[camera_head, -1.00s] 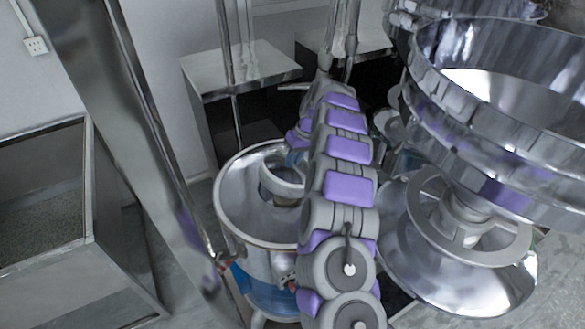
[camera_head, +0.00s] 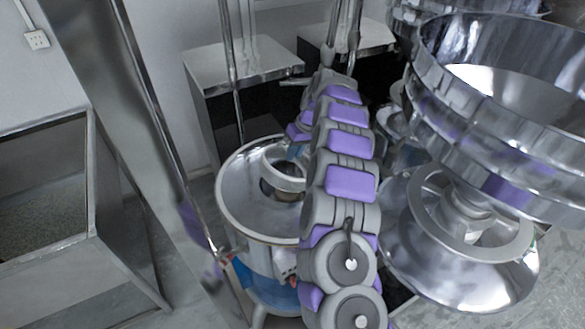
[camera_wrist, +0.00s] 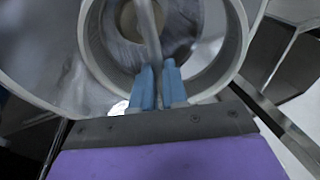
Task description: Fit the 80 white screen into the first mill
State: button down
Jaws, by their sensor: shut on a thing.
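The first mill, taken to be the round steel vessel with a wide rim and blue lower band (camera_head: 262,284), stands left of my arm in the head view. A pale ring (camera_head: 287,184) sits within its open top. In the wrist view the ring's wall (camera_wrist: 236,52) curves around my gripper (camera_wrist: 160,88), with a brownish round part deeper inside. My blue fingers are closed on a thin pale bar (camera_wrist: 149,35), seemingly part of the white screen. I cannot tell whether bar and ring are one piece, or whether the ring is seated. No 80 mark is readable.
A large polished sieve-like machine (camera_head: 500,130) stands close on the right. A steel post (camera_head: 135,110) slants down the left, beside an open metal bin (camera_head: 45,245). Steel-topped stands (camera_head: 240,65) stand behind. There is little room around my arm.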

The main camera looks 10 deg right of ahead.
jog(key=shift+f, duration=2.65)
jog(key=shift+f+b, duration=0.2)
jog(key=shift+b, duration=0.1)
jog(key=c, duration=1.2)
grip_release()
jog(key=shift+o, duration=0.2)
jog(key=p+v, duration=0.1)
jog(key=v, duration=1.6)
jog(key=shift+s+a+r, duration=0.2)
jog(key=shift+s+r, duration=0.05)
jog(key=shift+r, duration=0.05)
